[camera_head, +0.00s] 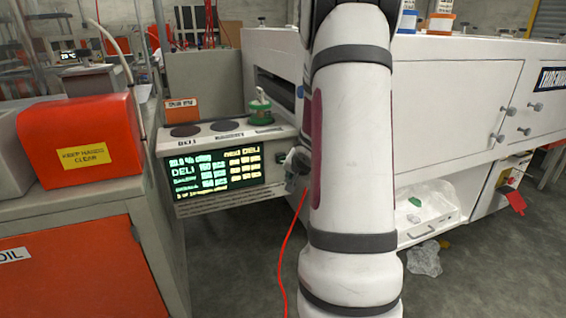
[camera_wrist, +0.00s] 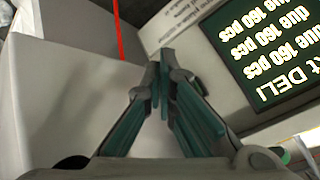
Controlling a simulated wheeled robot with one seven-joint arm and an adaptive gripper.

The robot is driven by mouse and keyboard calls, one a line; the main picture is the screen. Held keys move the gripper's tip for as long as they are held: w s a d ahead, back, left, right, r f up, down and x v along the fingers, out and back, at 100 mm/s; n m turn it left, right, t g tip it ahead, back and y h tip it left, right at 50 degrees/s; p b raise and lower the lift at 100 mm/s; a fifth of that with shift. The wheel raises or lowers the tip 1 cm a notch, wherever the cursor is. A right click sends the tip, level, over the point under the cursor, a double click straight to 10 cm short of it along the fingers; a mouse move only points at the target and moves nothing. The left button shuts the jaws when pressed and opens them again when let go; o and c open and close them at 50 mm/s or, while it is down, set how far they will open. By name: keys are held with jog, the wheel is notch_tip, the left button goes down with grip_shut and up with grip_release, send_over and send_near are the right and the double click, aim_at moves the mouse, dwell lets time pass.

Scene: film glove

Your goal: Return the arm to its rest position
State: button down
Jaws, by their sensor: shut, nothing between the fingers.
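My arm stands upright across the middle of the head view, white with grey bands. My gripper (camera_wrist: 160,88) shows in the wrist view with its two fingers together and nothing between them. It is near a pale panel and the display screen (camera_wrist: 270,48), with no clear contact visible.
An orange box (camera_head: 82,142) sits on the left counter. A large white machine (camera_head: 450,85) fills the right.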

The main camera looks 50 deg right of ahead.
dwell(0.6)
jog(key=s+a+r+n+g, duration=0.15)
jog(key=a+r, duration=0.25)
jog(key=a, duration=0.4)
jog(key=s+a+r+n+g, duration=0.1)
jog(key=s+a+r+n, duration=0.15)
jog(key=a+r, duration=0.35)
jog(key=s+a+r+n+g, duration=0.1)
jog(key=s+a+r+n, duration=0.15)
jog(key=a, duration=0.65)
jog(key=s+a+r+n+g+y, duration=0.25)
jog(key=s+a+n+y, duration=0.45)
jog(key=s+a, duration=1.45)
notch_tip(320, 180, up, 25)
jog(key=w+n+t+h+p, duration=0.1)
jog(key=t+p, duration=0.2)
jog(key=p, duration=2.1)
jog(key=shift+d+f+h, duration=0.2)
jog(key=shift+d+h, duration=0.05)
jog(key=shift+h, duration=0.15)
jog(key=shift+w, duration=0.1)
